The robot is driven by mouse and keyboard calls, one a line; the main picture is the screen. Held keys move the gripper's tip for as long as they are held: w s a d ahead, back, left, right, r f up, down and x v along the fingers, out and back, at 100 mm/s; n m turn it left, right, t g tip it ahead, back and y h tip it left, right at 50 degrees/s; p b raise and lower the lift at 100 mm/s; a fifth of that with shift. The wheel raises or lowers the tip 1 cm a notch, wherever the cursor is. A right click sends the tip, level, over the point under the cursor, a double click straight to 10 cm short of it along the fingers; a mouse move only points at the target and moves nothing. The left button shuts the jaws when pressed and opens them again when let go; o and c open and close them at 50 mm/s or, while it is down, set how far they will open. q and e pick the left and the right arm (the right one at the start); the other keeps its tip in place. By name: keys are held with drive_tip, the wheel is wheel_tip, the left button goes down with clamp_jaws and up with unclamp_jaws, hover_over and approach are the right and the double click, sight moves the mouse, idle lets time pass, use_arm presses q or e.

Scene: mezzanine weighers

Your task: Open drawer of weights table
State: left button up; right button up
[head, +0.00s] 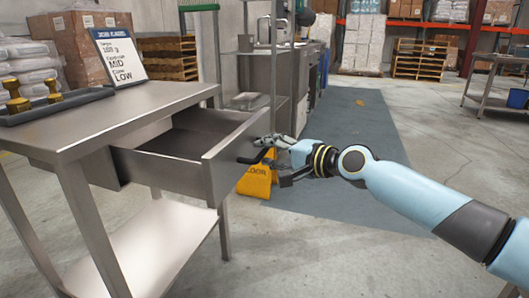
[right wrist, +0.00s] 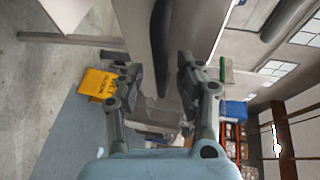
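The steel weights table (head: 150,103) stands at the left in the head view. Its drawer (head: 205,140) is pulled well out, and the visible part inside is empty. A dark bar handle (head: 256,157) is on the drawer's front. My right gripper (head: 272,160) is at the handle, its fingers spread. In the right wrist view, the handle (right wrist: 160,45) lies in line with the gap between the open fingers of my right gripper (right wrist: 159,75), with space on both sides. My left gripper is not in view.
On the tabletop are a dark tray (head: 60,105) with brass weights and a sign (head: 118,55). A yellow floor sign (head: 256,181) stands just behind the drawer front and gripper. A lower shelf (head: 150,245) is under the table. Floor to the right is open.

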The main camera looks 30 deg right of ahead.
drive_tip(key=v, duration=0.5)
drive_tip(key=shift+s, duration=0.4)
